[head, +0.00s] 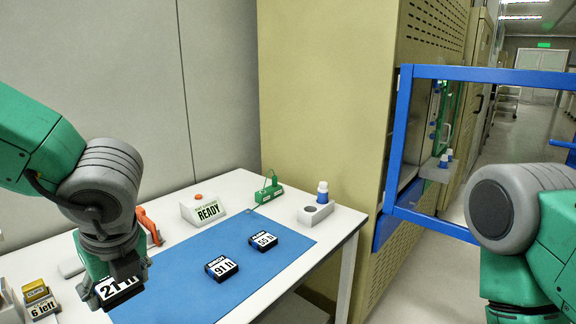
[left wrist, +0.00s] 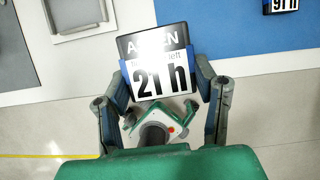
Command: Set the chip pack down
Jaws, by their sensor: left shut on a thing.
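My left gripper (head: 112,290) is shut on a black chip pack (head: 119,288) with a white label reading "21 h". The left wrist view shows this pack (left wrist: 158,62) between the two fingers (left wrist: 163,92), over the table's front edge and the corner of the blue mat. Two more black packs lie on the blue mat (head: 190,300): one labelled "91 h" (head: 221,268) and one labelled "55 h" (head: 263,240). The "91 h" pack also shows at the top right of the left wrist view (left wrist: 281,6). My right gripper is not in view; only its arm shows at the right.
A "READY" sign box (head: 205,209), a green device (head: 269,190) and a white holder with a bottle (head: 316,212) stand along the back of the white table (head: 335,235). A yellow item with a "6 left" label (head: 41,303) is at the left. A blue-framed door (head: 402,130) stands open at the right.

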